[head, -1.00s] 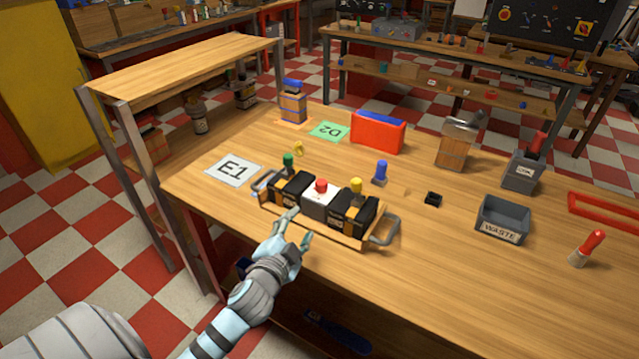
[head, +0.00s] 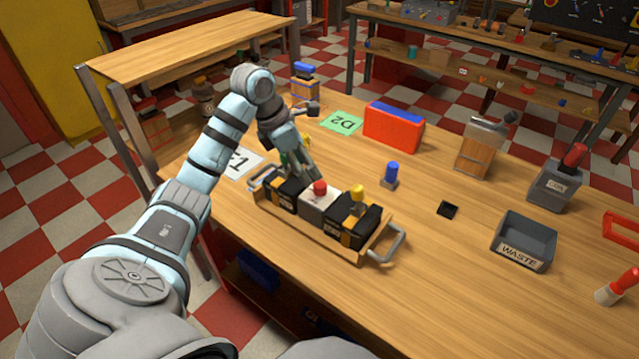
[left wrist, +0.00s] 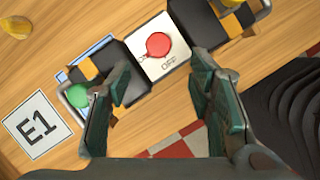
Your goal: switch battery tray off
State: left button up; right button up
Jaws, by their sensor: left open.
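The battery tray (head: 337,246) is a wooden tray with grey end handles on the workbench. It holds two black batteries with orange straps and a pale switch box (head: 318,205) between them. My left gripper (head: 311,172) is open and empty, pointing down above the tray's left half. In the left wrist view my gripper's fingers (left wrist: 160,66) are spread, with the switch box beyond them. My right gripper is out of view.
A yellow knob (head: 357,195) stands on the right battery, a green one (left wrist: 79,97) at the left. An E1 card (left wrist: 38,124) lies left. A blue-topped peg (head: 391,174), red bin (head: 393,127) and waste bin (head: 524,240) stand behind and right.

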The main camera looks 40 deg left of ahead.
aim_at(319, 185)
pick_arm(q)
jog(key=x, duration=0.7)
jog(key=shift+w, duration=0.25)
jog(key=shift+w+d+f+b, duration=0.1)
jog(key=shift+f+b, duration=0.2)
jog(key=shift+f, duration=0.1)
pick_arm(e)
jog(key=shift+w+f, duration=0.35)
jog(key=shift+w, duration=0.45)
pick_arm(q)
grip_shut()
